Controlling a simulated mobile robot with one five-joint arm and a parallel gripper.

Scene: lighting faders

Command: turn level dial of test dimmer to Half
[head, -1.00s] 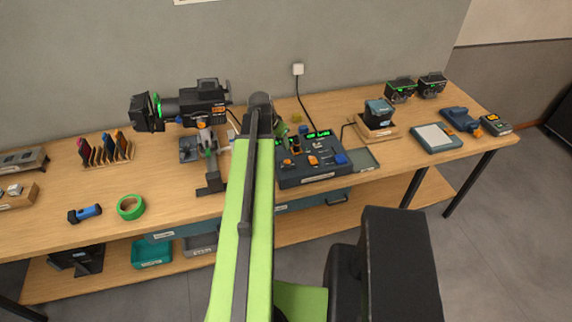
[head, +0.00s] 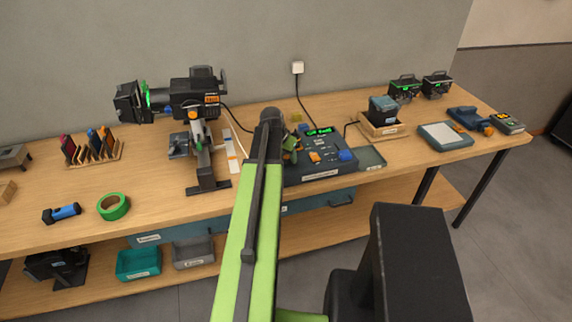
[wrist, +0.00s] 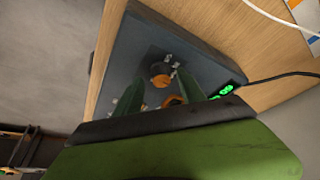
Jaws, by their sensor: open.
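The dimmer, a dark blue-grey box (head: 322,172) with a green lit display (head: 319,132), sits on the bench right of my arm. It also shows in the wrist view (wrist: 190,45), with its display at the right (wrist: 228,89). The dial shows between the fingertips; contact cannot be told. Other orange controls lie partly behind the fingers. The dial's label and setting are unreadable. In the head view my gripper (head: 291,146) is partly hidden by my arm.
A stage light on a stand (head: 195,105) stands left of my arm. A small device on a wooden base (head: 381,112) and a shallow grey-green tray (head: 371,158) are right of the dimmer. Green tape (head: 113,206) lies at the front left. A cable runs behind the dimmer.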

